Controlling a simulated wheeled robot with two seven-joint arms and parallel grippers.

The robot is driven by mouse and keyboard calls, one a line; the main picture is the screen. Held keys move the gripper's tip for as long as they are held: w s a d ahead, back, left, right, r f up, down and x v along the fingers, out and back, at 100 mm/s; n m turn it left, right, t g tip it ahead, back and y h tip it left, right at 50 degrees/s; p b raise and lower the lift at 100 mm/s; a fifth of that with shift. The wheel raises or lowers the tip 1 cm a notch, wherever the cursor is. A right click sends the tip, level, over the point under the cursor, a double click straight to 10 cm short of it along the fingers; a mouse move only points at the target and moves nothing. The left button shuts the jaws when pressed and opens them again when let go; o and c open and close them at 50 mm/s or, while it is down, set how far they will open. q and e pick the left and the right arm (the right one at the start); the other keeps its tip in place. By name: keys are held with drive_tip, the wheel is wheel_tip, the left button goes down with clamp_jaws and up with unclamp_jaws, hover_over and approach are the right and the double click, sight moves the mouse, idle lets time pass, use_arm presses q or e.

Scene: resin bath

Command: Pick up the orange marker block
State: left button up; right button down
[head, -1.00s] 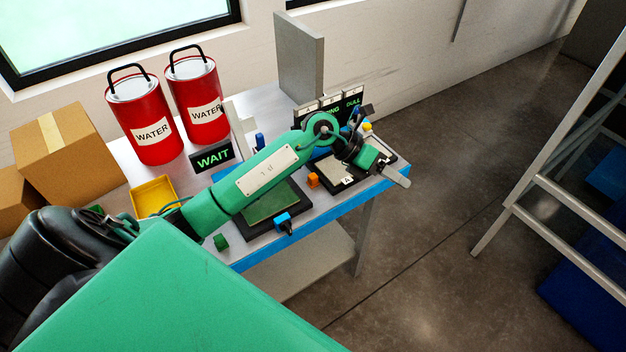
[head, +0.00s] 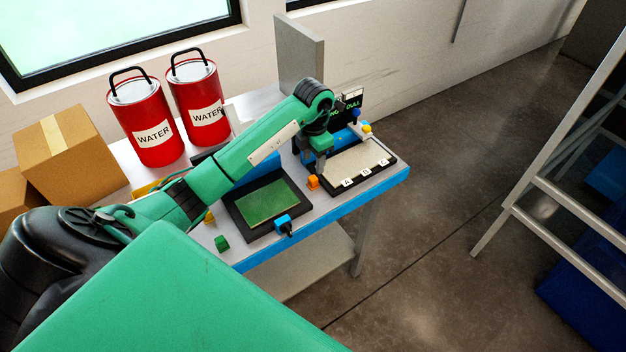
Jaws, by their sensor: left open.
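The orange marker block (head: 313,183) sits on the table between the dark-framed green bath and the labelled tray. My left gripper (head: 318,166) points down just above and behind the block, close to it. It is open, and nothing shows in its jaws. Its fingers are small and dark here, so I cannot tell whether they touch the block. My right gripper is not in view.
The tray (head: 391,158) with A-B-C labels lies right of the block, the green bath (head: 268,203) left. A blue block (head: 283,222) sits at the bath's front, a green block (head: 221,243) further left. Red water cans (head: 141,118) stand behind.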

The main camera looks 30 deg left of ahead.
sight(313, 178)
use_arm(q)
wheel_tip(313, 178, down, 2)
drive_tip(key=shift+f, duration=0.15)
drive_tip(key=f, duration=0.1)
drive_tip(key=f+p, duration=0.2)
drive_tip(key=f, duration=0.1)
drive_tip(key=shift+s+d, duration=0.2)
drive_tip(key=shift+s, duration=0.15)
drive_tip(key=shift+f, duration=0.6)
drive_tip(key=c, duration=0.9)
